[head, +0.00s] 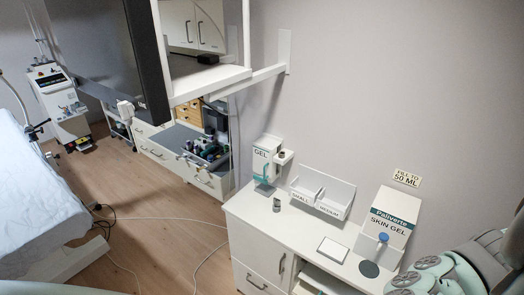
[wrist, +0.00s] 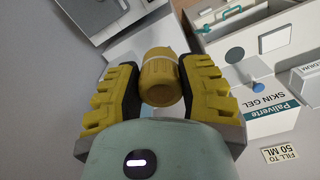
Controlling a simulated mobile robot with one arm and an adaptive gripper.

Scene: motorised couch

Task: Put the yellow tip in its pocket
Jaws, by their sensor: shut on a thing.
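In the wrist view, my gripper (wrist: 159,66) is shut on a yellow, ribbed cylindrical tip (wrist: 161,80), with a pale band around its far end. One yellow-padded finger is on each side of it. The gripper is not visible in the head view. A white two-part holder (head: 345,188) stands at the back of the counter, labelled SMALL on the left and MEDIUM on the right; its pockets look empty. Part of the holder shows at the wrist view's right edge (wrist: 310,72). I cannot tell which pocket belongs to the tip.
A white skin gel box (head: 389,222) with a blue knob stands at the counter's right, above a dark disc (head: 369,269). A GEL dispenser (head: 264,161) is at the left. A small grey item (head: 277,205) and a white square pad (head: 332,250) lie between. Some counter (head: 300,228) is clear.

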